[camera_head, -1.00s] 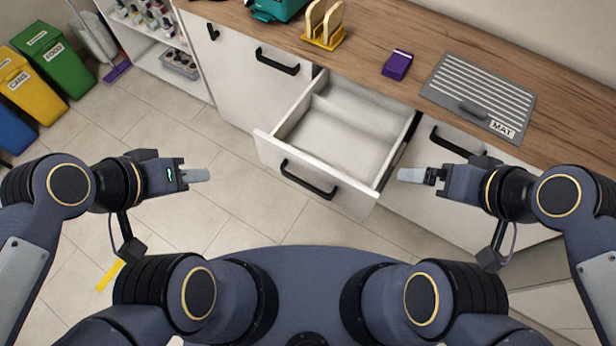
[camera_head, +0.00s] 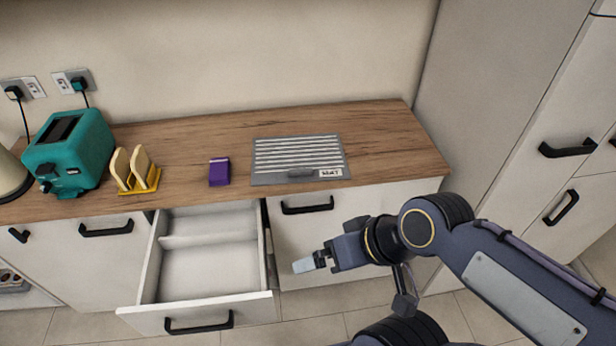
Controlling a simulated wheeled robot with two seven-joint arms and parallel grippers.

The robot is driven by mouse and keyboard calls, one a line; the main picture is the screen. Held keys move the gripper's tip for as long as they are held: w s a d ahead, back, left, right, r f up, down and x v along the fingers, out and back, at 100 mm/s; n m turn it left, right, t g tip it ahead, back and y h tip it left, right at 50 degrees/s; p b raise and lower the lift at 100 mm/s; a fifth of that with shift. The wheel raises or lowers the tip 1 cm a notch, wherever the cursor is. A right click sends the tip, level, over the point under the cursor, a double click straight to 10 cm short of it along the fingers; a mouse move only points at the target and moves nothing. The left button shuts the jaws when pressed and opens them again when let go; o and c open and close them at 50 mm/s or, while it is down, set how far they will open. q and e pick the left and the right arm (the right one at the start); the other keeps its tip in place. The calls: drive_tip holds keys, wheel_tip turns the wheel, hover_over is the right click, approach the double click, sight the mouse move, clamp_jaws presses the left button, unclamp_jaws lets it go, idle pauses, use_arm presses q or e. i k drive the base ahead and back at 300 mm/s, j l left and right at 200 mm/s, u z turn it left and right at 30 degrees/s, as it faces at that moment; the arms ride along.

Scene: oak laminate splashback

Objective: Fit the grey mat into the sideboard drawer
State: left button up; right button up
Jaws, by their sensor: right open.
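The grey mat (camera_head: 272,178) lies flat on the wooden counter. It has pale ridges, a raised dark grip near its front edge and a white MAT label at its front right corner. The sideboard drawer (camera_head: 210,274) is pulled open below the counter, to the left of the mat. It looks empty, with a low divider across it towards the back. My right gripper (camera_head: 304,265) is open and empty. It is in front of the cabinet, right of the drawer and lower in the picture than the mat. My left gripper is out of view.
On the counter, a purple box (camera_head: 219,172) stands left of the mat, then a yellow toast rack (camera_head: 140,186) with bread and a teal toaster (camera_head: 70,152). The counter right of the mat is clear. Tall cabinets (camera_head: 500,110) stand at the right.

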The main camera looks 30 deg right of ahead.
sight(205, 270)
drive_tip(key=z, duration=1)
drive_tip(key=i+l, duration=0.15)
drive_tip(key=l, duration=0.2)
drive_tip(key=i+l+z, duration=0.1)
drive_tip(key=l, duration=0.2)
drive_tip(key=i+l, duration=0.2)
drive_tip(key=l, duration=0.15)
drive_tip(key=i+l, duration=0.15)
drive_tip(key=l, duration=0.15)
drive_tip(key=l+z, duration=0.05)
